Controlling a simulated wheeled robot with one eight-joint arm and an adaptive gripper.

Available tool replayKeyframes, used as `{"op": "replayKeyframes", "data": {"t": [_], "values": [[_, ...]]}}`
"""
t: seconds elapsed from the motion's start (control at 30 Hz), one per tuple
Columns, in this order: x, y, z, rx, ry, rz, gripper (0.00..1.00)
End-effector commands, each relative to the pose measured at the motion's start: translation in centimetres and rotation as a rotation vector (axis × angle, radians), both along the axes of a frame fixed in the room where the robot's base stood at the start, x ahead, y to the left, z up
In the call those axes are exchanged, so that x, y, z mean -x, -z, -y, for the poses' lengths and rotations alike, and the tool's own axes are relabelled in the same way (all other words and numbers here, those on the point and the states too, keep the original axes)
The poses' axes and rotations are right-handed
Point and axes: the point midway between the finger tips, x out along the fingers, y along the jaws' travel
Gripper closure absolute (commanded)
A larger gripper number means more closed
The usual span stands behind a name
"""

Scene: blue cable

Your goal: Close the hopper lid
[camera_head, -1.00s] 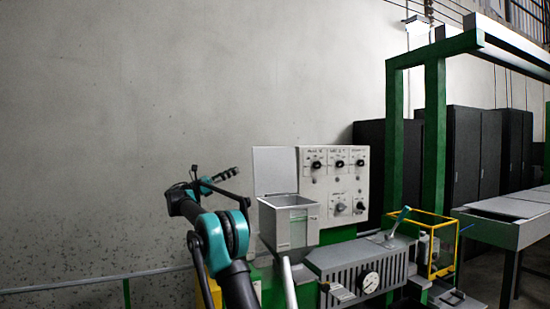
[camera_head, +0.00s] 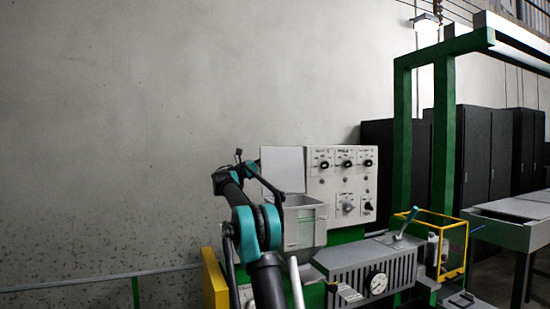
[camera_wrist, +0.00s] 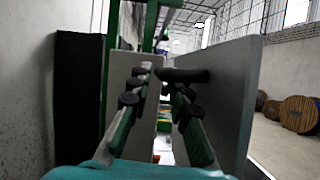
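The hopper (camera_head: 304,226) is a light grey box on the machine, left of the control panel's knobs. Its pale flat lid (camera_head: 283,170) stands upright at the back, so the hopper is open. My arm reaches across in front of the hopper's left side, and the fingertips are not clear in the head view. In the wrist view my gripper (camera_wrist: 163,84) is open, its green and black fingers apart with nothing seen held. A large grey plate, probably the lid (camera_wrist: 232,100), stands close on the right. A dark bar crosses near the right fingertip; contact cannot be told.
The control panel (camera_head: 346,187) stands right of the lid. A grey housing (camera_head: 352,262) with a gauge and a lever is in front of it. A yellow frame (camera_head: 441,247) and green posts (camera_head: 443,140) stand further right. The wall side at left is open.

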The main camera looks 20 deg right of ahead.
Motion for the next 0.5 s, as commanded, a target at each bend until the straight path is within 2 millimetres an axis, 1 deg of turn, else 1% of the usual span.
{"op": "replayKeyframes", "data": {"t": [0.13, 0.37, 0.4, 0.5], "values": [[0.00, -0.26, 0.60, 0.000, -0.001, 0.000, 0.81], [-0.01, -0.27, 0.66, 0.000, -0.001, 0.000, 0.81], [0.00, -0.28, 0.65, 0.000, -0.001, 0.000, 0.82], [0.01, -0.28, 0.64, 0.000, 0.000, 0.000, 0.95]]}}
